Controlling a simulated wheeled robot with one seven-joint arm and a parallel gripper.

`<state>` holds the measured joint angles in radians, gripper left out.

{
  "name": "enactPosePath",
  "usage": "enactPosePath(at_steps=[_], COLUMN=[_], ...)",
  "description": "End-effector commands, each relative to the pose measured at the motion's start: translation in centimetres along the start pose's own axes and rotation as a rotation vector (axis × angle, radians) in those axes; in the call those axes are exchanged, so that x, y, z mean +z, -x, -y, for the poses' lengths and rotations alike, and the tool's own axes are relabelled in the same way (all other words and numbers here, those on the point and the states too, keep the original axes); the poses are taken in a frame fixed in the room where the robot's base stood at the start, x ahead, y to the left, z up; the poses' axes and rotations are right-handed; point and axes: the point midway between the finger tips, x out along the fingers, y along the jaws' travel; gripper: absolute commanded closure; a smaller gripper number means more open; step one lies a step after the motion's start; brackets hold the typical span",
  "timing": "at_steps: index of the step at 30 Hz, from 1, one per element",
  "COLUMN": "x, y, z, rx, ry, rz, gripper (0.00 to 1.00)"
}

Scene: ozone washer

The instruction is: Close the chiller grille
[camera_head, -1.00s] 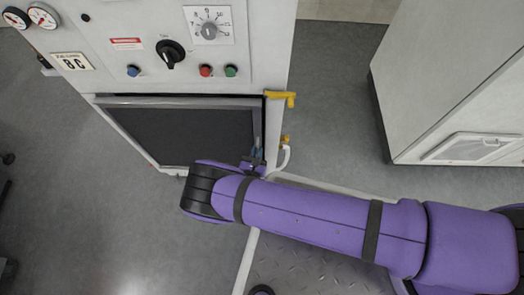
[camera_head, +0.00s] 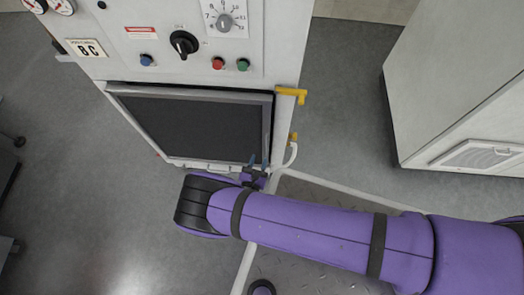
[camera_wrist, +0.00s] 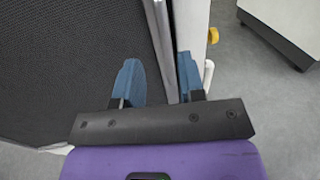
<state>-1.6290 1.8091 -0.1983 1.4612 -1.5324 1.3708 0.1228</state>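The chiller grille (camera_head: 195,125) is a dark mesh panel in a grey frame, low on the front of the white cabinet (camera_head: 180,62) in the head view. It looks nearly flush, with a dark gap along its top and a narrow seam at its right side. In the wrist view the grille (camera_wrist: 70,60) fills the left, and its frame edge runs beside the cabinet edge. My gripper (camera_wrist: 158,72) is open, its blue fingers apart on either side of that edge. In the head view my gripper (camera_head: 258,165) is at the grille's lower right corner. Contact cannot be told.
A yellow handle (camera_head: 292,95) juts from the cabinet's right side, with a white pipe (camera_head: 291,155) below it. Knobs and buttons sit above the grille. Another white cabinet (camera_head: 465,85) stands at the right. The floor at the left (camera_head: 75,190) is mostly clear.

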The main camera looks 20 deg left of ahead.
Motion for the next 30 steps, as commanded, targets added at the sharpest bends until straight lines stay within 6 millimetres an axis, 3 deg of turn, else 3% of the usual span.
enactPosePath(at_steps=[3, 9, 30], x=[0.0, 0.0, 0.0], y=[2.1, 4.1, 4.4], z=[-0.1, -0.1, 0.0], rx=[0.002, 0.001, 0.0], ry=[0.0, 0.0, 0.0], rz=[-0.001, -0.001, 0.0], gripper=[0.63, 0.63, 0.63])
